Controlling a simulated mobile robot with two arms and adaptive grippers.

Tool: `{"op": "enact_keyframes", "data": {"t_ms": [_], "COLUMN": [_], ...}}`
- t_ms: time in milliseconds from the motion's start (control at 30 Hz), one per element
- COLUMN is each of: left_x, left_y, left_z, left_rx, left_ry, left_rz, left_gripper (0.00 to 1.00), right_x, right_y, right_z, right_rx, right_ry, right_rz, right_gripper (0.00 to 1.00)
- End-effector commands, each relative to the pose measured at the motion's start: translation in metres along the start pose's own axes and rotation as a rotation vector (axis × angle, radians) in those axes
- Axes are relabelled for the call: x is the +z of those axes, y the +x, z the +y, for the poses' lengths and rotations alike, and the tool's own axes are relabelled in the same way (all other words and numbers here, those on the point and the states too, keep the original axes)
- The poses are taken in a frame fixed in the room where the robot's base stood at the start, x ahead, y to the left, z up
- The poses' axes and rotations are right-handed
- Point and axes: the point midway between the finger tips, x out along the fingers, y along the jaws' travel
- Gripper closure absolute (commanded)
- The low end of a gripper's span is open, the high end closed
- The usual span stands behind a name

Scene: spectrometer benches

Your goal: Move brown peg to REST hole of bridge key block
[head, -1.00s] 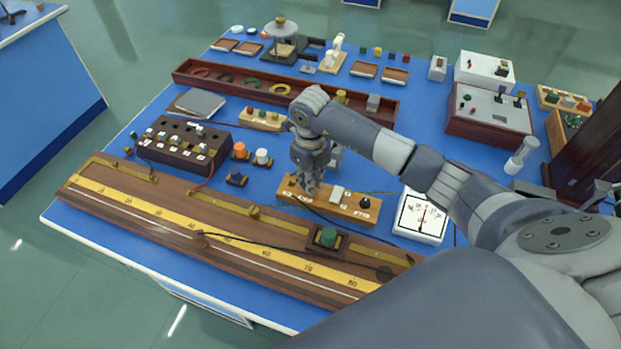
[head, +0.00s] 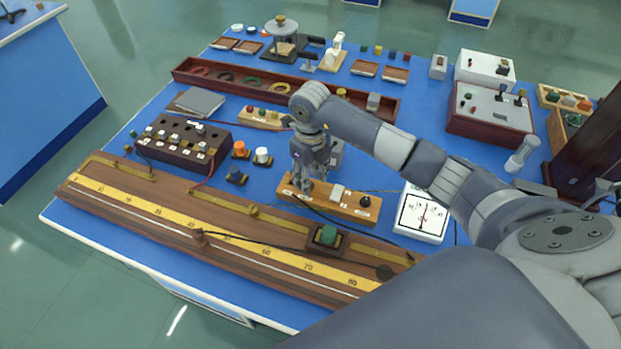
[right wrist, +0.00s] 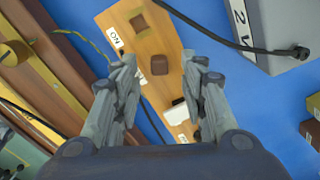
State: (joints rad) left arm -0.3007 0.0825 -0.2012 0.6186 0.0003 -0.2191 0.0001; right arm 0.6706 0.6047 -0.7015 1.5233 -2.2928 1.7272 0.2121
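The bridge key block (head: 349,206) is a long light-wood block on the blue table, behind the long metre bridge. In the right wrist view the block (right wrist: 150,45) shows an empty-looking square hole (right wrist: 138,22) beside an "ON" label. The brown peg (right wrist: 159,65) stands in the block next to that hole, toward the white piece (right wrist: 178,110). I cannot read a label at the peg. My right gripper (head: 307,185) is above the block's left part; in the right wrist view its fingers (right wrist: 160,78) are apart, with the peg between them in view but not gripped. My left gripper is not in view.
The metre bridge (head: 150,212) with its green-topped slider (head: 327,235) lies in front. A white meter (head: 421,215) stands right of the block. Thin cables run close to the block. A dark plug box (head: 184,148) is at the left.

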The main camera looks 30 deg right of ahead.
Motion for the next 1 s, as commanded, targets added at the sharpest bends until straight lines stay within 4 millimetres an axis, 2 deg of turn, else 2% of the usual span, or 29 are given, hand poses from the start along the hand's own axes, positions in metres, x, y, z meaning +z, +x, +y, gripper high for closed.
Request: {"op": "enact_keyframes", "data": {"t_ms": [300,500,667,1000], "left_x": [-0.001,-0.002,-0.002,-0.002], "left_y": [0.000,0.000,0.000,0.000], "left_z": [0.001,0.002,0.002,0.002], "left_rx": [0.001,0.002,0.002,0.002], "left_ry": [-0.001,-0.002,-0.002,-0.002], "left_rz": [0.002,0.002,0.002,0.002], "left_gripper": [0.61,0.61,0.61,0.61], "right_x": [0.001,0.000,0.000,0.000], "right_y": [-0.068,-0.098,-0.107,-0.108], "right_z": [-0.001,-0.001,0.000,0.000], "right_rx": [-0.002,-0.001,0.000,0.000], "right_ry": [-0.001,0.000,0.000,0.000], "right_rz": [-0.004,-0.001,0.001,0.001], "right_gripper": [0.60,0.60,0.60,0.60]}}
